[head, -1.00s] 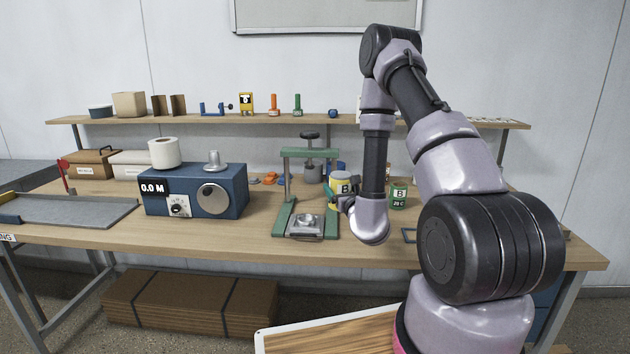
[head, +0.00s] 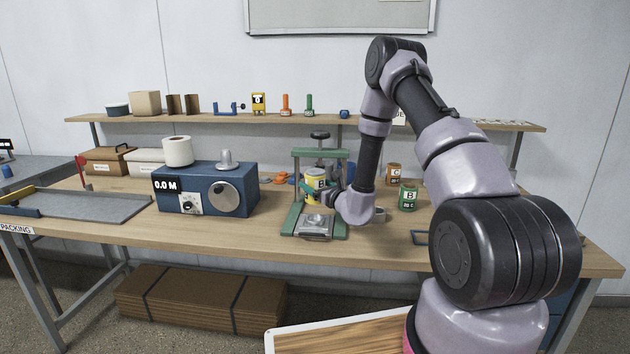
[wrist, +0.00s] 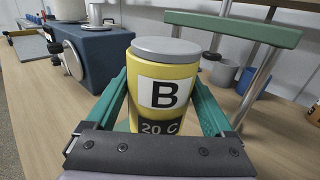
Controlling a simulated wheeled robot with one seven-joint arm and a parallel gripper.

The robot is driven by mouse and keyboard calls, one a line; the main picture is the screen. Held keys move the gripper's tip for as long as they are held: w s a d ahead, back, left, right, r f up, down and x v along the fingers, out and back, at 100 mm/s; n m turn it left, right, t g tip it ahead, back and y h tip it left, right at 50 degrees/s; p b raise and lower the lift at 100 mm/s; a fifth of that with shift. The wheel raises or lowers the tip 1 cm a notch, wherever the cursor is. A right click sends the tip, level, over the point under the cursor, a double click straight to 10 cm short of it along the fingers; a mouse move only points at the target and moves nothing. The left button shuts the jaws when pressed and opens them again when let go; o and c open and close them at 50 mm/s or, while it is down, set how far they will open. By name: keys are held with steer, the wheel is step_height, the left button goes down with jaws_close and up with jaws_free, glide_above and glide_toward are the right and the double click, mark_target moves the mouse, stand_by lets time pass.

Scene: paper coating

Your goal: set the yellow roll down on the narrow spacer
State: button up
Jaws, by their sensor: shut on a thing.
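A yellow cylinder with a grey lid and a "B 20 C" label (wrist: 165,92) stands upright between the green fingers of my gripper (wrist: 168,110). I see no other yellow roll in hand. In the head view the yellow cylinder (head: 315,184) and my gripper (head: 328,192) show at the green press frame (head: 296,215), partly behind its upright. Whether the cylinder is inside the frame or behind it, I cannot tell. A small metal block lies on the frame's grey base plate (head: 315,228). I cannot make out a narrow spacer for certain.
A blue machine (head: 235,178) with a white roll (head: 177,151) stands left of the frame. A green can labelled B (head: 408,198) and an orange can labelled C (head: 394,174) stand to the right. The wooden table (head: 270,240) is clear at its front edge.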

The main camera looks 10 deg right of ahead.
mark_target(315, 201)
steer(key=shift+f, duration=3.15)
steer(key=o, duration=1.2)
